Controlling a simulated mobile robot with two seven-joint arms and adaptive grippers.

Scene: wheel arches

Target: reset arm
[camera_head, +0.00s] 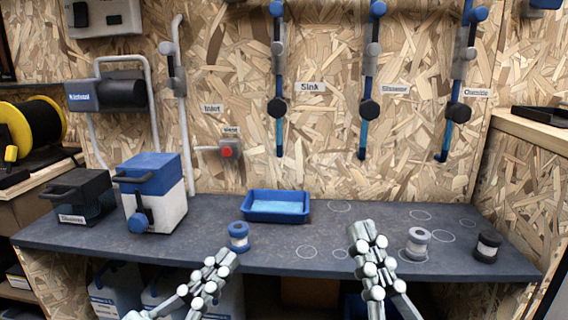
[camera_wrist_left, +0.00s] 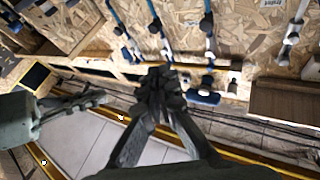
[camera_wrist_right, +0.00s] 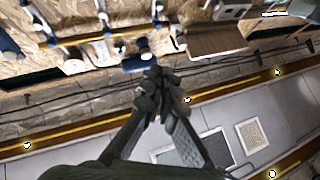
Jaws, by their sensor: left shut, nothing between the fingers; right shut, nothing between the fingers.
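My left gripper (camera_head: 217,262) is shut and empty in front of the bench edge, below the small blue spool-shaped part. It also shows shut in the left wrist view (camera_wrist_left: 160,82). My right gripper (camera_head: 367,238) is shut and empty, to the right of the left one, and overlaps the bench front in the head view. It shows shut in the right wrist view (camera_wrist_right: 158,80). Neither gripper visibly touches anything.
The dark bench (camera_head: 215,232) carries a blue tray (camera_head: 275,218), a blue spool (camera_head: 238,237), a grey spool (camera_head: 418,244), a black spool (camera_head: 487,247), a blue-white box (camera_head: 170,213) and a black box (camera_head: 85,197). Hoses with valves hang on the chipboard wall behind.

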